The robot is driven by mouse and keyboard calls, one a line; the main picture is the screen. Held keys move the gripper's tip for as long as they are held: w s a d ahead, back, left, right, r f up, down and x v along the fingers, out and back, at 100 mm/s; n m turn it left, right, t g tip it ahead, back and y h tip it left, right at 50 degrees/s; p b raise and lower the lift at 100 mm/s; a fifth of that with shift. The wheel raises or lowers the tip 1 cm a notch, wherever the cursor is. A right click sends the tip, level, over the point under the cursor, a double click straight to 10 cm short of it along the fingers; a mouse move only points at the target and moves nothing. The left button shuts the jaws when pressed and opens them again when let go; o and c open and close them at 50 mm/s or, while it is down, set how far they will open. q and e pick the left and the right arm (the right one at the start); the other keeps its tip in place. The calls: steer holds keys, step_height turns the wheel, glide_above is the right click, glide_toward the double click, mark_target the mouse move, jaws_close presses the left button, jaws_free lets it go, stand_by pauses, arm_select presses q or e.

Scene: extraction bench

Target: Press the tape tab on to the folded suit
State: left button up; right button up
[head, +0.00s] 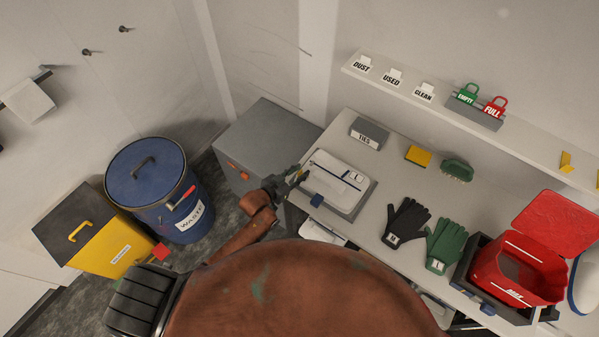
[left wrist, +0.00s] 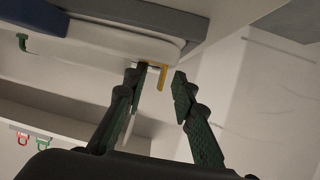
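The folded suit (head: 335,168) is a white flat bundle with dark lines and a small label, lying on a grey board (head: 352,212) on the bench. In the left wrist view it is the white rounded slab (left wrist: 110,40). A yellow tab (left wrist: 163,76), apparently the tape tab, sticks out from the suit's edge. My left gripper (head: 296,179) is at the suit's left edge. In the left wrist view its fingers (left wrist: 161,82) are apart, with the yellow tab showing between the tips; contact cannot be told. My right gripper is not in view.
A blue block (head: 317,201) sits at the board's near edge. A TIES box (head: 367,134), yellow block (head: 418,155), green brush (head: 456,170), black gloves (head: 407,222), green gloves (head: 443,244) and open red box (head: 515,272) occupy the bench. A grey cabinet (head: 262,135) stands left.

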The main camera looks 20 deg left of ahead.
arm_select(q)
steer(key=shift+s, duration=0.1)
steer(key=v, duration=1.2)
